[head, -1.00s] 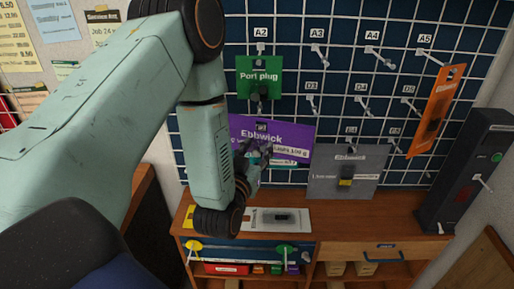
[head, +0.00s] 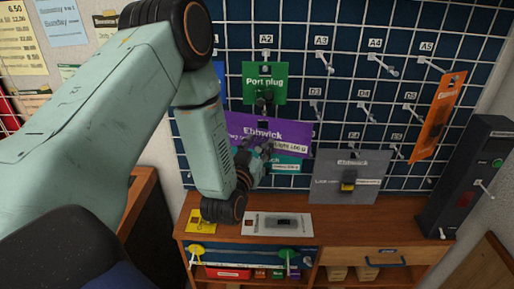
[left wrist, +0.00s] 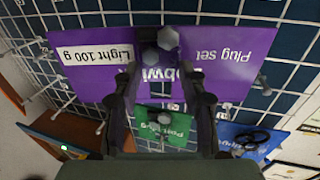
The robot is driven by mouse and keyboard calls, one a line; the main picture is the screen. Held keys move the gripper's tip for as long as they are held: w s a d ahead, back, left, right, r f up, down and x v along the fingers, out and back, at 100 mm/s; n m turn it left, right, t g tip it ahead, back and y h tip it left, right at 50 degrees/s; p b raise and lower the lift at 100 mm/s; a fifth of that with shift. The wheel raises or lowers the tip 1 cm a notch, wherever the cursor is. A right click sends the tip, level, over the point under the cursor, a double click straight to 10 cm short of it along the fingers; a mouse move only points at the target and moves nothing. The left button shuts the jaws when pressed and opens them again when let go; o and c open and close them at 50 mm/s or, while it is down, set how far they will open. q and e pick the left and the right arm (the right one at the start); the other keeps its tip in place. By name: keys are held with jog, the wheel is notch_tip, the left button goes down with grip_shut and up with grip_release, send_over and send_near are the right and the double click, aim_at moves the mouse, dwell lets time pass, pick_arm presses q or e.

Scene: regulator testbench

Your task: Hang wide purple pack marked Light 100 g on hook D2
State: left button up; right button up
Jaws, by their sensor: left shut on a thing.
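The wide purple pack (head: 288,130), marked Ebbwick and Light 100 g, is in front of the wall grid in the head view, tilted slightly. In the left wrist view the purple pack (left wrist: 225,65) appears upside down and spans the picture's upper part. My left gripper (head: 254,155) is shut on it near its middle, and its two fingers (left wrist: 161,78) show in the left wrist view. Hook D2 and its label cannot be made out; the green and purple packs cover the area left of label D3 (head: 315,91). My right gripper is not in view.
A green Port plug pack (head: 264,82) hangs under label A2, just above the purple pack. A teal pack (head: 287,164) is partly hidden below it. A grey pack (head: 350,170) hangs lower right, an orange one (head: 435,120) far right. A wooden bench (head: 345,228) stands below.

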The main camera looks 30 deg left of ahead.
aim_at(257, 143)
pick_arm(q)
jog(key=shift+w, duration=0.6)
jog(key=shift+w+a+f, duration=0.15)
jog(key=shift+w+a, duration=0.05)
jog(key=shift+w, duration=0.1)
jog(key=shift+w+a+f, duration=0.1)
jog(key=shift+w+a, duration=0.35)
jog(key=shift+a, duration=0.2)
jog(key=shift+w, duration=0.45)
jog(key=shift+w+a+f+b, duration=0.3)
jog(key=shift+w+a+b, duration=0.25)
jog(key=shift+b, duration=0.05)
